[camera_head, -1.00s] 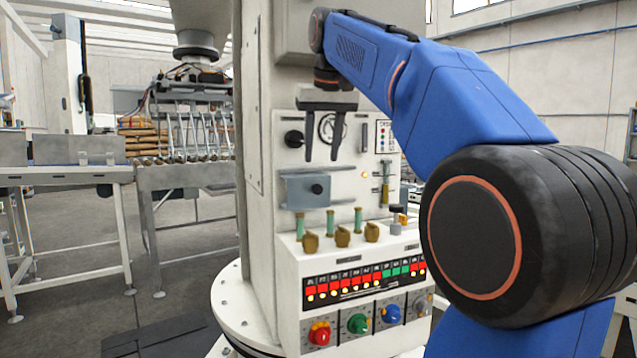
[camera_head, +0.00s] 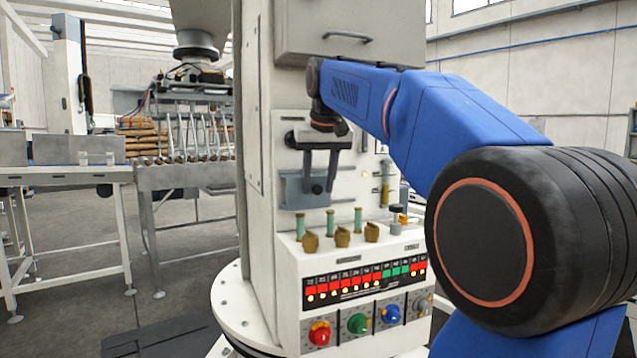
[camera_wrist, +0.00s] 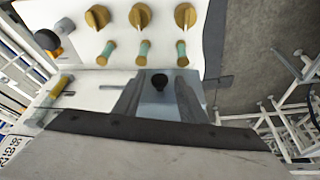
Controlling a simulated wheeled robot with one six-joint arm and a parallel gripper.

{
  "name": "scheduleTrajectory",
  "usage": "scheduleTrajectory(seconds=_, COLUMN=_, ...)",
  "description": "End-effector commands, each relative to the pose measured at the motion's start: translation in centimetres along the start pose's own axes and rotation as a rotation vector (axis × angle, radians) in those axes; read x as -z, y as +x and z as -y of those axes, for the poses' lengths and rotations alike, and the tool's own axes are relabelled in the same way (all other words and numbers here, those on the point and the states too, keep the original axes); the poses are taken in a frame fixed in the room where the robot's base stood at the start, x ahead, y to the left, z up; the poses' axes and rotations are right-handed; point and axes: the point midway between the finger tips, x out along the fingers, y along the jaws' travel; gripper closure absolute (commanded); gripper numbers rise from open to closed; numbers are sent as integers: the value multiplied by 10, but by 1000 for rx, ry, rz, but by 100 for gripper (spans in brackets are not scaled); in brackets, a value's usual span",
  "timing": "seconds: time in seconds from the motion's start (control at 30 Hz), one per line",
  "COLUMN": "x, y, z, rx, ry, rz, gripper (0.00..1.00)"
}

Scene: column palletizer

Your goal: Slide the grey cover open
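The grey cover (camera_head: 292,192) is a small blue-grey metal plate on the front of the white control column. A black knob (camera_head: 317,188) sticks out of its middle. My gripper (camera_head: 319,181) points down in front of the cover, with its two dark fingers apart, one on each side of the knob. In the wrist view, the knob (camera_wrist: 160,81) shows between the fingertips with gaps on both sides, and the cover (camera_wrist: 159,98) lies behind it. The fingers hide parts of the cover. I cannot tell whether they touch it.
A grey handled box (camera_head: 350,40) is above my arm.

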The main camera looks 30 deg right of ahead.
Motion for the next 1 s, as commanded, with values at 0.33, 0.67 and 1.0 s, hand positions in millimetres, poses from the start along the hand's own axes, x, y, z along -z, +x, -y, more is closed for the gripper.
scheduleTrajectory(seconds=0.33, x=0, y=0, z=-2, rx=0, ry=1, rz=0, gripper=100)
scheduleTrajectory(seconds=0.67, x=6, y=3, z=-42, rx=-2, ry=5, rz=0, gripper=100)
scheduleTrajectory(seconds=1.0, x=13, y=6, z=-89, rx=-2, ry=3, rz=0, gripper=100)
